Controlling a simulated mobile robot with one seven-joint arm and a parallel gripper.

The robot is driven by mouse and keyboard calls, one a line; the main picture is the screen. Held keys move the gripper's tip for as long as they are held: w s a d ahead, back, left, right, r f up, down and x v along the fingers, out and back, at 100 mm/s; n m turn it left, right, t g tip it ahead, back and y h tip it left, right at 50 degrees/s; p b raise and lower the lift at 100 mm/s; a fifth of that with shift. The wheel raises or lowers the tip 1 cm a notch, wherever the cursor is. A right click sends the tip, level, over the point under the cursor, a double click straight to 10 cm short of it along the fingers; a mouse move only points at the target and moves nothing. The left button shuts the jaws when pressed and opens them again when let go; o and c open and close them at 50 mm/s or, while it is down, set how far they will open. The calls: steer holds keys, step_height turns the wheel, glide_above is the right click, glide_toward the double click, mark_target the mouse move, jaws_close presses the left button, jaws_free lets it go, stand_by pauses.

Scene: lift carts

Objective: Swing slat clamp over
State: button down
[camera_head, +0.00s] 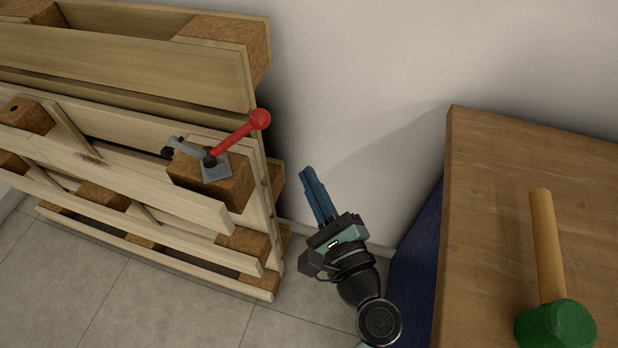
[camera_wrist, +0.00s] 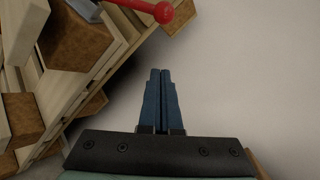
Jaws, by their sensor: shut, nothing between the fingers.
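The slat clamp (camera_head: 214,164) sits on a wooden block (camera_head: 222,189) at the right end of the pallet slats. Its red lever (camera_head: 237,135) with a ball knob points up and to the right. A grey arm with a dark tip points left over the slat. In the wrist view the red knob (camera_wrist: 164,12) is at the top, ahead and left of my fingers. My gripper (camera_head: 310,175) is to the right of the clamp, apart from it, with its blue fingers together and empty. The fingers also show in the wrist view (camera_wrist: 160,80).
The pallet (camera_head: 130,60) leans at the left against a pale wall (camera_head: 360,60). A wooden worktop (camera_head: 490,220) with a green mallet (camera_head: 555,325) stands at the right. Free space lies between pallet and worktop, above the tiled floor (camera_head: 210,315).

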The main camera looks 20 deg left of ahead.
mark_target(238, 135)
steer(key=w+a+r+p, duration=0.1)
steer(key=w+a+r, duration=0.2)
steer(key=w+a, duration=0.2)
steer(key=shift+a, duration=0.95)
steer(key=shift+r, duration=0.2)
steer(key=shift+a+r+n+p, duration=0.1)
steer(key=shift+r+n+p, duration=0.25)
steer(key=shift+n+p, duration=0.1)
